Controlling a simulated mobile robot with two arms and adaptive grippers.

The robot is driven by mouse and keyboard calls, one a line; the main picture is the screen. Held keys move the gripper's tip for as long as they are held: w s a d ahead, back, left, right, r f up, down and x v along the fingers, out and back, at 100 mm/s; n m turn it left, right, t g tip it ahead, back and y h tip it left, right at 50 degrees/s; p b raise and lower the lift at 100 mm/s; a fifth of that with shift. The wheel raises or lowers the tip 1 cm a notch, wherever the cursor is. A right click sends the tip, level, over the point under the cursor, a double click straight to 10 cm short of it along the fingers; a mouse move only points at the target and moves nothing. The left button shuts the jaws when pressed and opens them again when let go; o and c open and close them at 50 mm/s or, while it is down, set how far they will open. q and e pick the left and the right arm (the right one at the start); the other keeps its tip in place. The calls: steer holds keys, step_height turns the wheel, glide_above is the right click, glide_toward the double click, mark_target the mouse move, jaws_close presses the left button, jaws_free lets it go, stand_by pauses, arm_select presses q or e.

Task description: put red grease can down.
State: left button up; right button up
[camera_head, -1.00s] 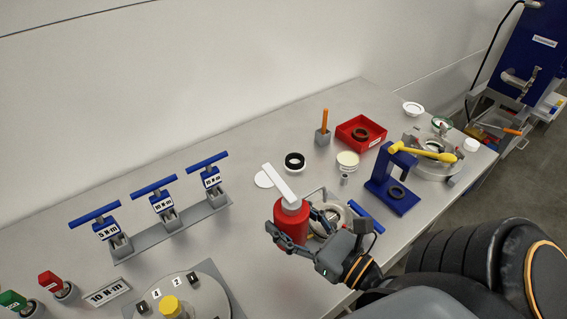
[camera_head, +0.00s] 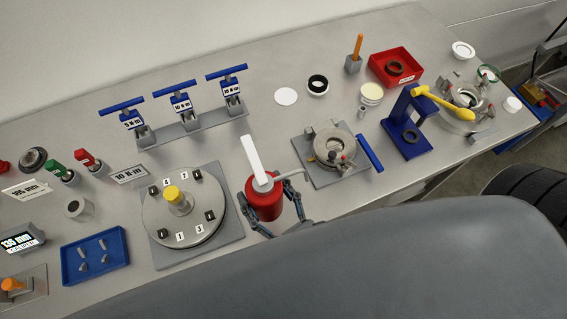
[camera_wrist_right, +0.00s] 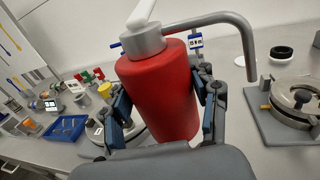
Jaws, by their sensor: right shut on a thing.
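The red grease can (camera_head: 264,196) has a grey cap, a white lever and a bent grey spout. It is near the front edge of the table in the head view, between the round numbered plate and the clamp fixture. My right gripper (camera_head: 272,212) is shut on the can, with one finger on each side. The can also fills the middle of the right wrist view (camera_wrist_right: 165,95), upright between the fingers (camera_wrist_right: 160,108). I cannot tell whether its base touches the table. My left gripper is not in view.
The numbered round plate (camera_head: 152,222) stands left of the can. The clamp fixture (camera_head: 312,172) with a blue handle is to the right. Torque wrenches on a rack (camera_head: 190,126) stand behind. A blue tray (camera_head: 69,266) lies at the front left. Bare table (camera_head: 262,130) shows behind the can.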

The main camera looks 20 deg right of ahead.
steer(key=w+d+f+b, duration=0.2)
steer(key=w+f, duration=0.1)
steer(key=f, duration=0.1)
steer(key=w+d+f+b, duration=0.2)
steer(key=w+f, duration=0.2)
steer(key=w+d+f+b, duration=0.2)
steer(key=w+f+b, duration=0.1)
steer(key=w+f, duration=0.1)
steer(key=shift+w+f, duration=0.15)
steer(key=shift+f, duration=0.15)
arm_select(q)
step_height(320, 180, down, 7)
arm_select(e)
steer(key=shift+r, duration=0.15)
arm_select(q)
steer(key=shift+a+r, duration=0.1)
arm_select(e)
steer(key=o, duration=1.4)
